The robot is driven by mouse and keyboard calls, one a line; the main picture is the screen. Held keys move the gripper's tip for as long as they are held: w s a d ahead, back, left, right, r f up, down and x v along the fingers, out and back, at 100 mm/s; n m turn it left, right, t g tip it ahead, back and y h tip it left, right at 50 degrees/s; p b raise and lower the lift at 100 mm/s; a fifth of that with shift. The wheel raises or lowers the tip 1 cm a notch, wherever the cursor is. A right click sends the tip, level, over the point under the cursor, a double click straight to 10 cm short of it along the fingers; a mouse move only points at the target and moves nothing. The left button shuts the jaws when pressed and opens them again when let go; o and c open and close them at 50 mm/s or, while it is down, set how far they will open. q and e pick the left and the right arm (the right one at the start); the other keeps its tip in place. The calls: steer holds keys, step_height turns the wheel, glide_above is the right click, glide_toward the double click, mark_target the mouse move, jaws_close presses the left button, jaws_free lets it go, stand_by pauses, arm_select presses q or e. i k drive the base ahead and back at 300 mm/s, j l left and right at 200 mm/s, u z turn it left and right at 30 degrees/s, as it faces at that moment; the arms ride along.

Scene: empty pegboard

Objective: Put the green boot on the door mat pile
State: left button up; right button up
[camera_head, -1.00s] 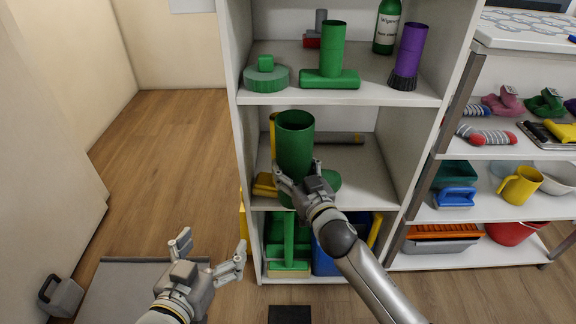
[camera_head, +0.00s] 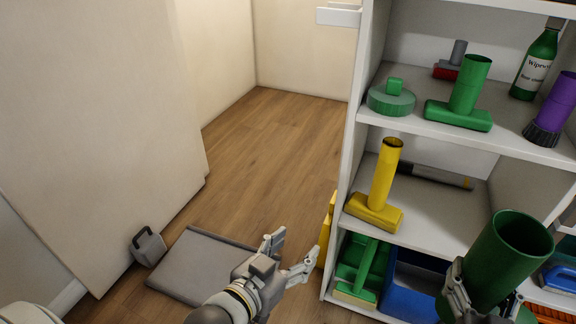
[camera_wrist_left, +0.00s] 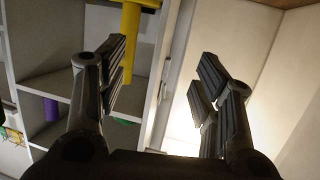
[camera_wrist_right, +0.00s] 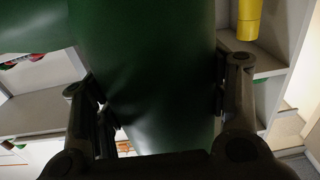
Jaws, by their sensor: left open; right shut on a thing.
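The green boot (camera_head: 508,252) is a tall dark green tube, held at the lower right of the head view in front of the shelf. My right gripper (camera_head: 478,300) is shut on it; the right wrist view shows the boot (camera_wrist_right: 145,75) between both fingers. The boot's foot is mostly hidden in the head view. The door mat pile (camera_head: 203,262) is a flat grey stack on the floor, left of the shelf. My left gripper (camera_head: 290,255) is open and empty, just right of the mats. Its spread fingers also show in the left wrist view (camera_wrist_left: 160,85).
A white shelf (camera_head: 352,135) stands on the right. It holds a yellow boot-like item (camera_head: 382,190), a green one (camera_head: 466,100), a green bottle (camera_head: 537,65) and a blue bin (camera_head: 410,290). A grey weight-like object (camera_head: 148,247) sits left of the mats. The floor (camera_head: 270,150) behind is clear.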

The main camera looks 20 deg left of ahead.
mark_target(214, 270)
steer(key=j+u, duration=0.1)
steer(key=u, duration=1.25)
